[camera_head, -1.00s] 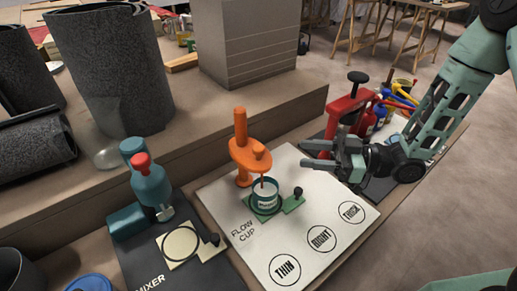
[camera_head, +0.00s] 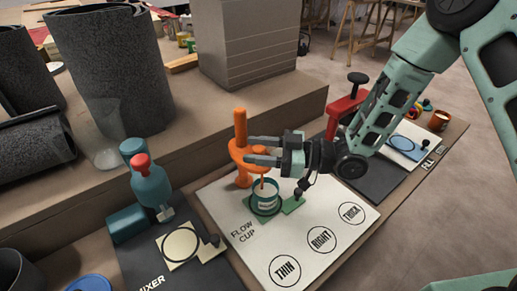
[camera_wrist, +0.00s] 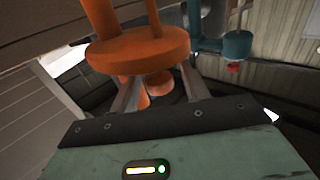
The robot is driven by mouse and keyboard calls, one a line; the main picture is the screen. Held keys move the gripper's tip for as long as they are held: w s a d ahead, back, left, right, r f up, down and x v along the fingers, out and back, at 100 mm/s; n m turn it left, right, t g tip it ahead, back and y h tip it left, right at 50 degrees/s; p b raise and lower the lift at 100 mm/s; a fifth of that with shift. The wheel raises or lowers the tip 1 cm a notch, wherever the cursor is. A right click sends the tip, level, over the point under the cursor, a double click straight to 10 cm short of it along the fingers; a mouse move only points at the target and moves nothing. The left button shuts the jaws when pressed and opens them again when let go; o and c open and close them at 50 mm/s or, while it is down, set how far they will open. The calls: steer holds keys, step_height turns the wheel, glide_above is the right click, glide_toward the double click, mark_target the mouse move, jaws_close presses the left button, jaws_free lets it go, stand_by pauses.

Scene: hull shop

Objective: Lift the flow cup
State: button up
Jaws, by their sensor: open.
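The flow cup station has an orange stand (camera_head: 240,125) with an upright post and a flat round orange part. A small orange knob (camera_head: 258,149) shows on that round part. My gripper (camera_head: 247,149) is open at this height, with one finger on each side of the knob. In the wrist view, an orange rounded piece (camera_wrist: 160,84) lies between the fingers, beside the large orange disc (camera_wrist: 140,50). Contact cannot be told. A white and teal pot (camera_head: 266,199) stands below on a green base (camera_head: 292,205), with a thin orange-red line above it. The fingers hide part of the orange piece.
The white mat (camera_head: 325,212) has circles marked THIN, RIGHT and THICK, clear of objects. A teal mixer (camera_head: 150,185) stands at left. A red press (camera_head: 345,108) stands behind my arm. A raised ledge (camera_head: 205,125) runs behind the stand.

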jaws_close()
step_height(320, 180, up, 11)
steer(key=p, duration=0.7)
steer(key=shift+r, duration=0.15)
steer(key=shift+w, duration=0.1)
jaws_free()
steer(key=shift+r, duration=0.1)
steer(key=s+d+b, duration=0.1)
steer(key=s+d, duration=0.2)
steer(key=d, duration=1.4)
steer(key=shift+s, duration=0.2)
